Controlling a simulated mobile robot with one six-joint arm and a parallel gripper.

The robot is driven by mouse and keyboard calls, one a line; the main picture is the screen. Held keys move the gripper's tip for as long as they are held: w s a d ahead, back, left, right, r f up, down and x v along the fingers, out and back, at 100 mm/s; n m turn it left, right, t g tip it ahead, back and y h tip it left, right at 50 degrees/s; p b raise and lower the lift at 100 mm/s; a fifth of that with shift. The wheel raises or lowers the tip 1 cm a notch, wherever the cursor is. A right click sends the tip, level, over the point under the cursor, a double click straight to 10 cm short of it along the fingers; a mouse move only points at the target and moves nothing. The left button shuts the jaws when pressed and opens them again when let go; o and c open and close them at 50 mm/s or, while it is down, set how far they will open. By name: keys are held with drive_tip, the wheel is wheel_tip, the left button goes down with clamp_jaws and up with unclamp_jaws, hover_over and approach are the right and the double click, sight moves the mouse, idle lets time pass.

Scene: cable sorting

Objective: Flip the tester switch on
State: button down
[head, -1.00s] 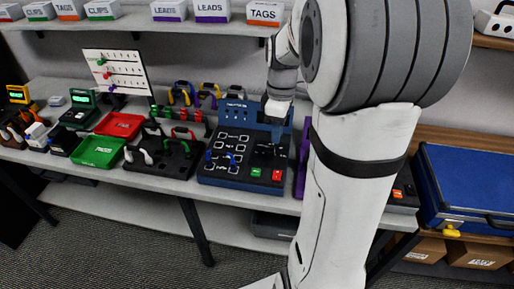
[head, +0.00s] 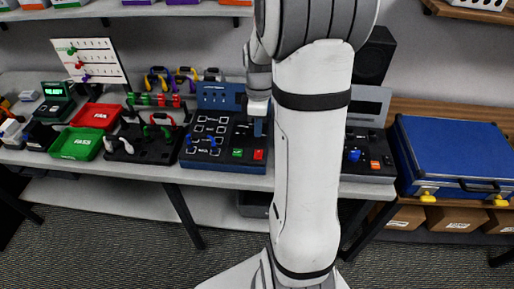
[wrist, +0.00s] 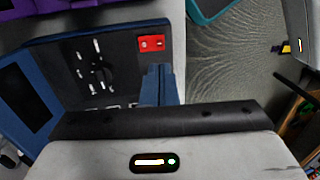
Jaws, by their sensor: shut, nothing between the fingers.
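The tester (head: 227,132) is a dark blue box with a raised back panel, white outlines, blue leads and a green (head: 238,153) and a red block (head: 259,155) at its front edge. The wrist view shows its dark top (wrist: 100,65) with several pale pins and the red block (wrist: 152,44). My gripper (head: 259,128) is over the tester's right side. Its blue fingers (wrist: 159,84) are together and empty, close to the red block in the picture. I cannot tell whether they touch the tester. I cannot make out a switch lever or its position.
Left of the tester are a black cable stand (head: 145,145), a green tray (head: 76,144) and a red tray (head: 96,115). To the right, past my arm, are another black device (head: 368,158) and a blue case (head: 455,155). Shelves hang above.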

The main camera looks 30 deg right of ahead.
sight(258, 156)
drive_tip(key=f, duration=0.5)
drive_tip(key=f+p, duration=0.1)
drive_tip(key=f, duration=0.2)
drive_tip(key=shift+s+a+f, duration=0.2)
drive_tip(key=shift+s+a, duration=0.1)
drive_tip(key=shift+s, duration=0.1)
